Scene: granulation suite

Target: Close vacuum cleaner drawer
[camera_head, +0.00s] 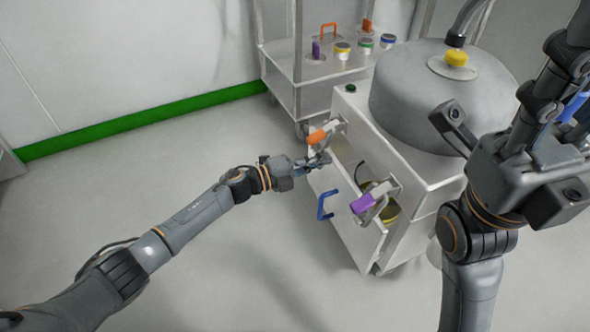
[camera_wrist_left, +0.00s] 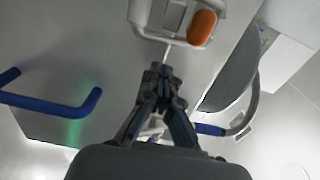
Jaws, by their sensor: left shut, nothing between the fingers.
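The vacuum cleaner (camera_head: 432,165) is a white box with a grey dome. Its drawer (camera_head: 345,233) is pulled out, with a dark gap and a yellow-rimmed item (camera_head: 391,213) showing inside. A blue handle (camera_head: 322,206) is on the drawer front; it also shows in the left wrist view (camera_wrist_left: 50,103). My left gripper (camera_head: 322,161) is shut and empty at the drawer's upper left end, below the orange latch (camera_head: 317,137); I cannot tell whether it touches. Its fingertips also show in the left wrist view (camera_wrist_left: 160,72). My right gripper (camera_head: 572,75) is up at the right, its fingertips unclear.
A purple latch (camera_head: 362,204) sits near the drawer's right end. A white cart (camera_head: 318,70) with several small containers stands behind the cleaner. A hose (camera_head: 466,18) rises from the dome. The floor (camera_head: 110,185) to the left is clear.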

